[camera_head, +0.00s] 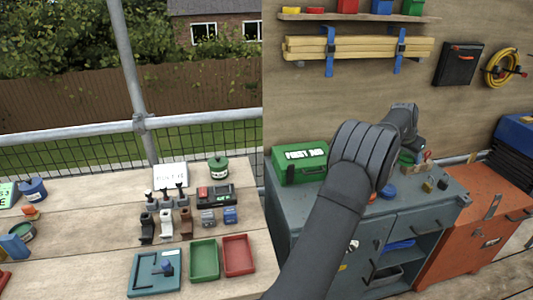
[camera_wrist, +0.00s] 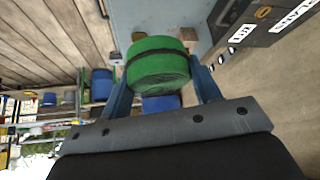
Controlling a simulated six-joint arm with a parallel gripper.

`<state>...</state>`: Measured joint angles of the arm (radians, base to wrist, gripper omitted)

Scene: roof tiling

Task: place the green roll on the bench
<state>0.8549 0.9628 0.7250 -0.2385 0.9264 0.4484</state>
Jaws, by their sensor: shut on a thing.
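The green roll (camera_wrist: 158,68) has a dark band around it and sits between the two blue fingers of my gripper (camera_wrist: 162,82) in the wrist view. My gripper is shut on it. In the head view my arm hides most of the gripper, and a little green shows beneath the wrist, above the top of the grey bench (camera_head: 440,190). I cannot tell whether the roll touches the bench. The bench has drawers and an open shelf.
A green first aid box (camera_head: 300,164) stands at the bench's left end. An orange cabinet (camera_head: 492,215) adjoins on the right. A wooden table (camera_head: 95,205) at left holds trays and tools.

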